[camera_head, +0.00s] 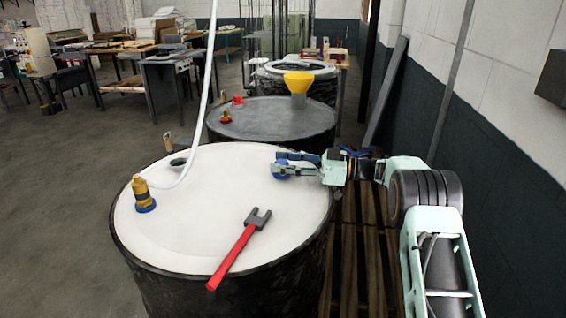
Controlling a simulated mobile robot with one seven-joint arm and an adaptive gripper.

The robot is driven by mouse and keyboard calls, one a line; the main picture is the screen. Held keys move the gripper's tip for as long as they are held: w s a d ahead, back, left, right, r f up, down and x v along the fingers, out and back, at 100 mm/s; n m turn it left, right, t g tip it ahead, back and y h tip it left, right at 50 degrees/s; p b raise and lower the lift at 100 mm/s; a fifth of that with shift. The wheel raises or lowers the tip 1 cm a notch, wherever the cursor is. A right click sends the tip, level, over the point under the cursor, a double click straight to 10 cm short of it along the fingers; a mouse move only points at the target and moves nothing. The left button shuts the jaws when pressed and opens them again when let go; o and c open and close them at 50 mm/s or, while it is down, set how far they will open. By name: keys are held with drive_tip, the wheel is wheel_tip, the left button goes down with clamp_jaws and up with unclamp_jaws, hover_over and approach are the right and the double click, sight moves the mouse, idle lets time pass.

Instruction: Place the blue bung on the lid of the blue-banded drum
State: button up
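The near drum (212,245) has a white lid and a dark body; I cannot make out a blue band on it. A small round blue piece, which looks like the blue bung (279,177), shows at the right back part of the white lid, directly under my gripper (280,165). My gripper reaches in from the right, low over the lid. Its fingers cover the top of the bung. I cannot tell whether they grip it, or whether the bung touches the lid.
On the white lid are a red-handled wrench (238,251), a brass fitting (142,193) on a blue ring, and a white hose (203,110) rising from the back left. Behind stands a grey-lidded drum (260,122) with a yellow funnel (298,82). A wall (510,130) bounds the right.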

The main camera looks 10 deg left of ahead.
drive_tip(key=shift+r, duration=0.15)
drive_tip(key=shift+d, duration=0.25)
drive_tip(key=d, duration=1.1)
drive_tip(key=shift+w+d+b, duration=0.3)
drive_tip(key=shift+w+b, duration=0.05)
drive_tip(key=shift+b, duration=0.05)
